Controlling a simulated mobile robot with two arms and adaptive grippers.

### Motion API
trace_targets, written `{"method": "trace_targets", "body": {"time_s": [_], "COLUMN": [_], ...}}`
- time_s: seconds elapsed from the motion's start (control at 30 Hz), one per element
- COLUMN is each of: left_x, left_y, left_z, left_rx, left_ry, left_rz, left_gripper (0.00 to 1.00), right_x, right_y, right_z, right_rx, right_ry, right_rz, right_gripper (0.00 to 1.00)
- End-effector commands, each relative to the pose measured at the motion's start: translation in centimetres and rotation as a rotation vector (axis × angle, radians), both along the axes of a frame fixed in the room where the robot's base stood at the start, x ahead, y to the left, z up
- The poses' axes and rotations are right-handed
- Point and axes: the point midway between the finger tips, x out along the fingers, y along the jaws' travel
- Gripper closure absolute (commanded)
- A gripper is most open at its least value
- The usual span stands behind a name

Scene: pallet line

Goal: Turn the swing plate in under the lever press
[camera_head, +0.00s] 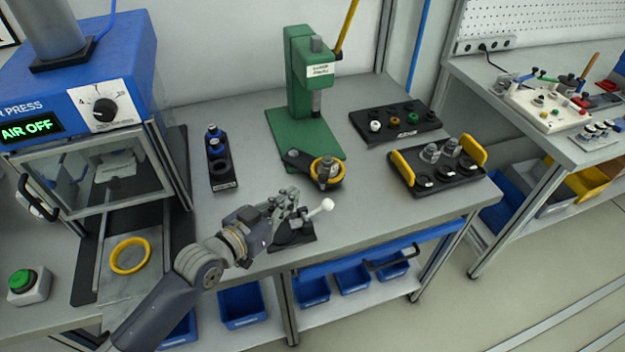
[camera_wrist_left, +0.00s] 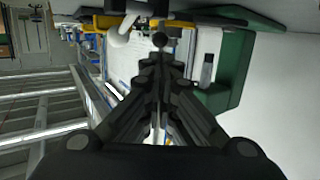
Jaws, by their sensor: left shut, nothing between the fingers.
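The green lever press (camera_head: 300,75) stands at the back of the middle table, its yellow lever (camera_head: 347,28) raised. It also shows in the wrist view (camera_wrist_left: 236,70). The dark swing plate (camera_head: 298,158) reaches out over the front edge of the press base, with a yellow ring (camera_head: 318,177) and a metal part (camera_head: 327,169) at its outer end. This end is in front of the ram (camera_head: 316,103), not under it. My left gripper (camera_head: 290,203) is shut and empty, left of and nearer than the swing plate, apart from it. My right gripper is not in view.
A black fixture with a white ball knob (camera_head: 326,204) stands close by my left gripper. A black tray with yellow handles (camera_head: 400,160) is at right, a bottle rack (camera_head: 222,186) at left. The blue air press (camera_head: 75,70) fills the left.

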Motion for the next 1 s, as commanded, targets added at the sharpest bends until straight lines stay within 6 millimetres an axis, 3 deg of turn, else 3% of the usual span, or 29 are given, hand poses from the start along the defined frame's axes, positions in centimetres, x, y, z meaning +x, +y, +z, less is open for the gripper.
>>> {"method": "trace_targets", "body": {"time_s": [0.2,0.43,1.0], "left_x": [3.6,6.0,7.0], "left_y": [-2.8,-4.7,-5.5], "left_z": [-0.6,-1.3,-1.7], "left_rx": [-0.001,0.000,0.000], "left_ry": [0.000,0.000,0.000], "left_rz": [0.000,0.000,0.000], "left_gripper": [1.00,1.00,1.00], "right_x": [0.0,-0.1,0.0], "right_y": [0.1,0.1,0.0], "right_z": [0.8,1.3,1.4], "right_rx": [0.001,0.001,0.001], "right_ry": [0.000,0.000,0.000], "right_rz": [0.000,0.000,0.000], "right_gripper": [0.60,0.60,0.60]}}
